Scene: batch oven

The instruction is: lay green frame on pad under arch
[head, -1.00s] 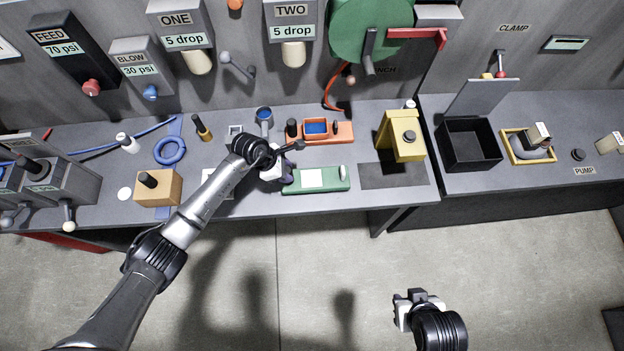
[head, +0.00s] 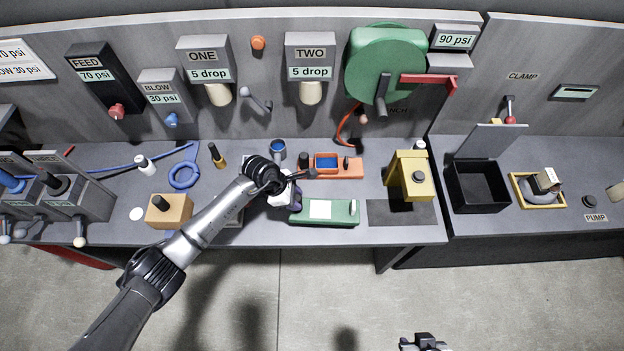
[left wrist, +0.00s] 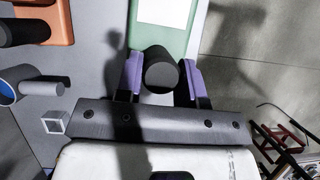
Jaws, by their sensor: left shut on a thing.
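The green frame (head: 333,219), a flat green bar with a white window, lies near the front edge of the bench. A white peg stands at its right end. My left gripper (head: 288,193) is at its left end. In the left wrist view, my left gripper's purple fingers (left wrist: 161,77) are shut on the black knob of the green frame (left wrist: 176,42). The yellow arch (head: 409,180) stands to the right, with the dark pad (head: 385,213) under and before it. My right gripper (head: 424,341) is barely in view at the bottom edge; its fingers are unclear.
An orange tray (head: 345,171) with a blue inset sits just behind the green frame. A wooden block (head: 178,212) with a black knob is to the left. A black open box (head: 477,188) is right of the arch. A short bare bench strip separates frame and pad.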

